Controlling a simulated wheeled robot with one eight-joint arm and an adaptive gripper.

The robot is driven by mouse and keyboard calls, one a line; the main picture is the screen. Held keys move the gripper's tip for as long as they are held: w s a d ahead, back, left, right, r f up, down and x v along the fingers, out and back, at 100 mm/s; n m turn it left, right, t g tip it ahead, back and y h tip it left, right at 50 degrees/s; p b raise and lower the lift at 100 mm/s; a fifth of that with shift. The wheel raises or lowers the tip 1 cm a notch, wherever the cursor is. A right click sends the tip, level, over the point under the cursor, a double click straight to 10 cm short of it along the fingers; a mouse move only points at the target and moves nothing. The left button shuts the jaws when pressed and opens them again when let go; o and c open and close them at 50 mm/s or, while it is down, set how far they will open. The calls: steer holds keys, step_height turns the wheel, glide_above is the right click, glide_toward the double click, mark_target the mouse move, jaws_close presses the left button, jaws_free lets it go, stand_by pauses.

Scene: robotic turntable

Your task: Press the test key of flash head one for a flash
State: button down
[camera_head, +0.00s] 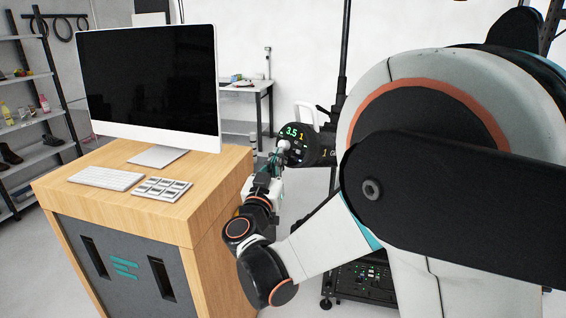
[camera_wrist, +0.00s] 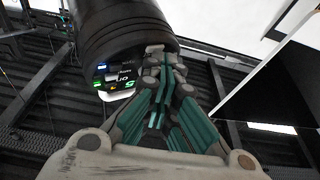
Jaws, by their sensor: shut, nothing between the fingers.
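The flash head (camera_head: 318,150) is a dark cylinder on a black stand, marked with a 1 on its side. Its round rear panel (camera_head: 294,143) shows a green 3.5 and an orange 1 in the head view. In the wrist view the flash head (camera_wrist: 115,30) fills the top, with lit small keys on its panel (camera_wrist: 117,78). My gripper (camera_wrist: 155,52) is shut and empty, its tips at the panel's edge in the picture. I cannot tell whether they touch it. The gripper also shows in the head view (camera_head: 281,150), close in front of the panel. The test key cannot be singled out.
A wooden desk (camera_head: 205,195) with a monitor (camera_head: 150,80), keyboard (camera_head: 106,178) and keypad (camera_head: 162,188) stands left of my arm. Shelves (camera_head: 30,120) stand at the far left. A small white table (camera_head: 245,88) is behind. A black unit (camera_head: 362,282) sits low under the stand.

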steer(key=shift+s+a+r, duration=0.2)
steer(key=shift+s+a, duration=0.2)
steer(key=shift+a, duration=0.2)
steer(key=s+a, duration=0.1)
steer(key=s+a+r, duration=0.1)
steer(key=s+a, duration=0.1)
steer(key=shift+a+r+p, duration=0.3)
steer(key=shift+a+p, duration=0.05)
stand_by(0.3)
stand_by(0.4)
